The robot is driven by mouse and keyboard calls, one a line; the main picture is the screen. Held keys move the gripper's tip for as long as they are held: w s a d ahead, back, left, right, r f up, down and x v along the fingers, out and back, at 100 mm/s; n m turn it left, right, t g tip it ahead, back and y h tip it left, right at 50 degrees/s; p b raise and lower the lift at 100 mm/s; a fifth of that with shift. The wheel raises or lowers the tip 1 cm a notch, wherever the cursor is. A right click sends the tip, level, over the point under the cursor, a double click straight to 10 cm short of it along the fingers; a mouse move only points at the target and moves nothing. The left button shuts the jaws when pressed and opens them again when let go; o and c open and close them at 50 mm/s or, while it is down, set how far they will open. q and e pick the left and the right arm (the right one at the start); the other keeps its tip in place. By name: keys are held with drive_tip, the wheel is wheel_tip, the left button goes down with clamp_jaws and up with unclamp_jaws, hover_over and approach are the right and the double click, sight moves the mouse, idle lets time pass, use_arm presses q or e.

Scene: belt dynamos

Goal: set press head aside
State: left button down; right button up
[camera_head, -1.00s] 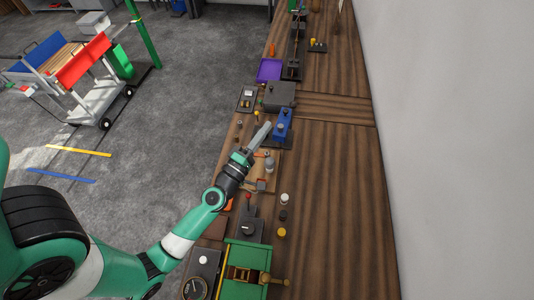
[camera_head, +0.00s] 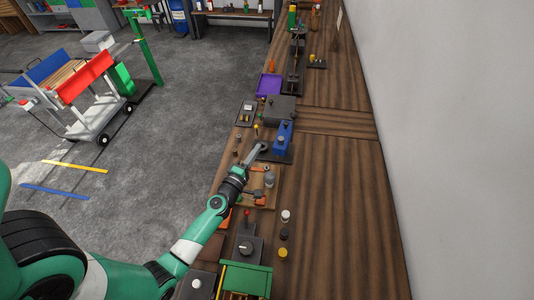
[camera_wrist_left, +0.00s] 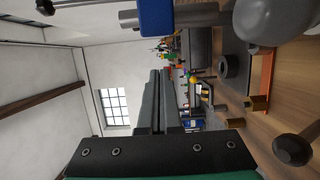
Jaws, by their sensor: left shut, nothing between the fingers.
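My left gripper (camera_head: 257,152) reaches in over the bench, its long grey fingers shut and empty. The fingers also show in the left wrist view (camera_wrist_left: 157,100), lying together. A blue block (camera_head: 282,136) stands on a dark base plate just beyond and right of the fingertips. I cannot tell for certain whether it is the press head. In the left wrist view, a blue part (camera_wrist_left: 168,18) with a grey cylinder through it is at the top, apart from the fingers. My right gripper is out of view.
A grey box (camera_head: 279,108) and a purple tray (camera_head: 269,85) stand farther along the bench. A wooden board with small parts (camera_head: 266,194) lies beside my left wrist. A green fixture (camera_head: 245,279) is nearer. The right side of the bench (camera_head: 345,220) is clear.

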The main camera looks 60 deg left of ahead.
use_arm(q)
drive_tip(key=w+d, duration=0.2)
drive_tip(key=w, duration=0.1)
drive_tip(key=shift+d, duration=0.25)
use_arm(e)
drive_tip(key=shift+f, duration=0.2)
use_arm(q)
drive_tip(key=shift+w, duration=0.1)
drive_tip(key=shift+w+d+p, duration=0.35)
drive_tip(key=shift+w+d, duration=0.35)
drive_tip(key=shift+d, duration=0.2)
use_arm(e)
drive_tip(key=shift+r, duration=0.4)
use_arm(q)
drive_tip(key=shift+s, duration=0.1)
drive_tip(key=p, duration=0.1)
approach(276, 151)
drive_tip(key=s, duration=0.5)
drive_tip(key=shift+w+d+f, duration=0.15)
drive_tip(key=shift+w+d, duration=0.1)
drive_tip(key=shift+d, duration=0.05)
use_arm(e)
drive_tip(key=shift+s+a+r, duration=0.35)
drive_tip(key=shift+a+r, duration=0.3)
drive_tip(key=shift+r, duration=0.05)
